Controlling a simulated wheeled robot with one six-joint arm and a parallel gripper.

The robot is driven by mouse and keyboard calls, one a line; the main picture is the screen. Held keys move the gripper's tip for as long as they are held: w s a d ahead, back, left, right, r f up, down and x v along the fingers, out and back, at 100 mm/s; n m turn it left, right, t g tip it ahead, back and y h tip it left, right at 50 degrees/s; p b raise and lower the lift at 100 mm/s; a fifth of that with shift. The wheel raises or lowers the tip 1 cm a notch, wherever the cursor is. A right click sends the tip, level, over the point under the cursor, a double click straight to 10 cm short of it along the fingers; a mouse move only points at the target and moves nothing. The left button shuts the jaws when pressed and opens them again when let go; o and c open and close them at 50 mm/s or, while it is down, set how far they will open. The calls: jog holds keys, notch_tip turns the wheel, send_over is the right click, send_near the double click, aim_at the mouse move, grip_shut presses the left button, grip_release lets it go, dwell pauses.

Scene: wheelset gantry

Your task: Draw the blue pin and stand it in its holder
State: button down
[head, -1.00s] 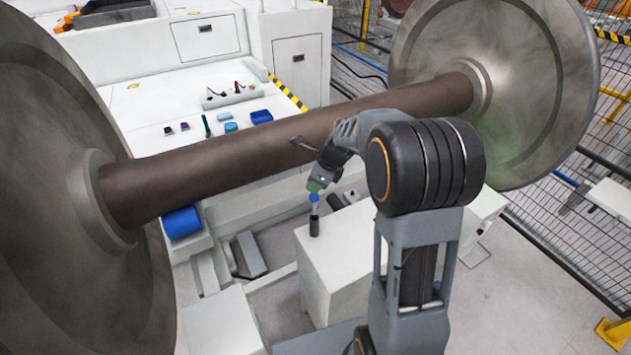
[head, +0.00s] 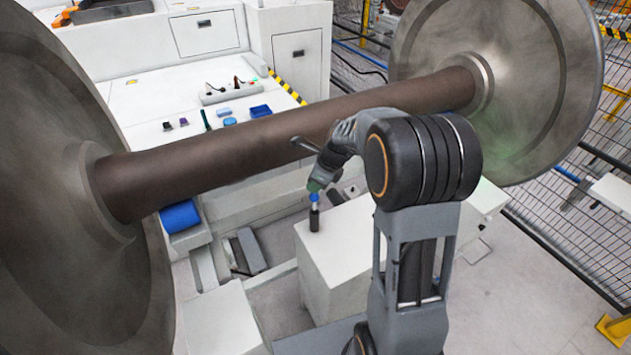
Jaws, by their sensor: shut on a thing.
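The blue pin (head: 314,197) is upright, with its blue top between the jaws of my gripper (head: 315,188). My gripper points down and is shut on it. Right below is a dark cylindrical holder (head: 314,219) standing on a white block (head: 340,245). The pin's lower part meets the top of the dark cylinder; I cannot tell how deep it sits inside. The fingertips are small and partly hidden by the wrist.
A large brown axle (head: 290,137) crosses above and behind my gripper, between two big steel wheels (head: 520,80). A mesh fence (head: 590,210) stands at right.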

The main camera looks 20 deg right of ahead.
jog(key=shift+f, duration=0.45)
jog(key=c, duration=0.8)
grip_release()
jog(key=shift+c, duration=0.2)
jog(key=shift+r, duration=0.15)
jog(key=b+v, duration=0.1)
jog(key=v, duration=1.2)
jog(key=shift+r, duration=0.3)
jog(key=shift+d, duration=0.1)
jog(key=s+a+f+n+t+h, duration=0.1)
jog(key=s+a+n+h, duration=0.1)
jog(key=s+n, duration=0.6)
jog(key=s+a+f+n+h, duration=0.1)
jog(key=s+a+f+n, duration=0.1)
jog(key=s+n, duration=0.7)
jog(key=shift+s+a+n+t+h, duration=0.3)
jog(key=shift+a+n+t+h, duration=0.1)
jog(key=shift+n, duration=3.5)
